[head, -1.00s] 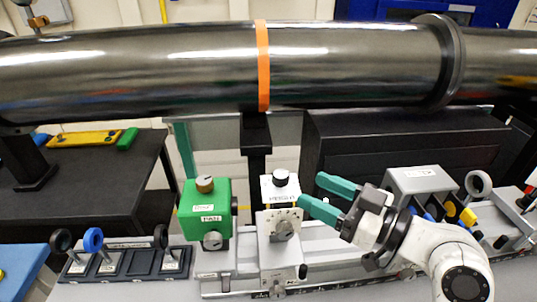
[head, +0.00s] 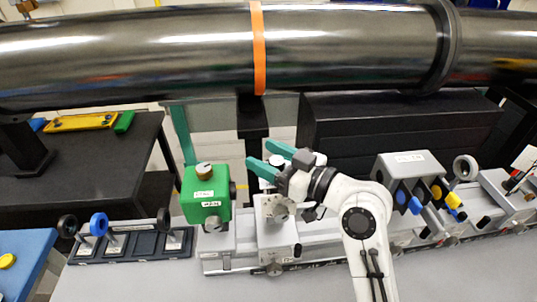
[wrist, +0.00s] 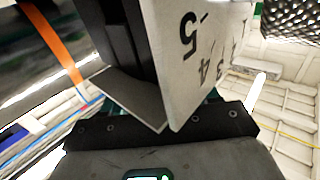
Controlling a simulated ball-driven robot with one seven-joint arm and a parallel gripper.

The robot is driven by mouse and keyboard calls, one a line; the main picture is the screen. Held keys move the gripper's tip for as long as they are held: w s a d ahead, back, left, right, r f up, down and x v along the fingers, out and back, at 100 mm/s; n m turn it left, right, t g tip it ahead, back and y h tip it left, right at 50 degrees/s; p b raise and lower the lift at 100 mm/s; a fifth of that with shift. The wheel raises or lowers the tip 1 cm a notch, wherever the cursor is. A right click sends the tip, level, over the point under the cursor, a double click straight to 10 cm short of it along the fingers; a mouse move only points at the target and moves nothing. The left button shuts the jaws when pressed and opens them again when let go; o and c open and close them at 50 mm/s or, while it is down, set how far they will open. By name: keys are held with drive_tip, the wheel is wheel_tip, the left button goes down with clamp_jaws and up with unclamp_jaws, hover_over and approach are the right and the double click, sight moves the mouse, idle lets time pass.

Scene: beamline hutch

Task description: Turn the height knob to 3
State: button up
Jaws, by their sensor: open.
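The grey stage block (head: 283,242) stands on the rail, left of the middle of the head view. A grey knob (head: 281,211) sits on its front, by a small marked plate. The dark-topped white knob on top (head: 265,183) is mostly hidden by my gripper. I cannot read which is the height knob or its setting. My gripper (head: 259,156) is open, with its teal fingers over the stage top, pointing left. I cannot tell whether they touch it. In the wrist view a pale plate with numerals (wrist: 205,60), among them a 5, is very close.
A green box (head: 206,197) with a brown knob stands just left of the stage. A thick dark pipe (head: 150,55) crosses behind and above. A grey holder (head: 408,165) with coloured knobs stands on the right, and a rack of ring-handled pieces (head: 130,246) on the left.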

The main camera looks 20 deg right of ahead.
drive_tip(key=c, duration=0.9)
drive_tip(key=shift+c, duration=0.2)
drive_tip(key=shift+f+y+b, duration=0.1)
drive_tip(key=shift+y+b, duration=0.2)
drive_tip(key=shift+b, duration=0.15)
drive_tip(key=n+g+y+b, duration=0.1)
drive_tip(key=b, duration=0.2)
drive_tip(key=shift+f+n+g+y, duration=0.15)
drive_tip(key=shift+n+g+y, duration=0.15)
drive_tip(key=shift+n+y, duration=0.1)
drive_tip(key=n+g+y+b, duration=0.2)
drive_tip(key=g+b, duration=0.1)
drive_tip(key=shift+s+a+n+y+b, duration=0.2)
drive_tip(key=shift+n+y+b, duration=0.1)
drive_tip(key=shift+y, duration=0.1)
drive_tip(key=n+g+y+b, duration=0.2)
drive_tip(key=g, duration=0.1)
drive_tip(key=n+g+b, duration=0.1)
drive_tip(key=shift+s+a+n+g+y+b, duration=0.15)
drive_tip(key=shift+s+n+g+y+b, duration=0.15)
drive_tip(key=shift+g+y, duration=0.1)
drive_tip(key=shift+s+a+r+n+g+y+b, duration=0.15)
drive_tip(key=shift+n+g+b, duration=0.4)
drive_tip(key=shift+g, duration=0.4)
drive_tip(key=shift+s+d+n+g+y+b, duration=0.1)
drive_tip(key=shift+n+g+y+b, duration=0.2)
drive_tip(key=shift+n+g, duration=0.55)
drive_tip(key=shift+s+a+r+n+g+y+b, duration=0.1)
drive_tip(key=shift+n+g+b, duration=0.4)
drive_tip(key=shift+g, duration=0.6)
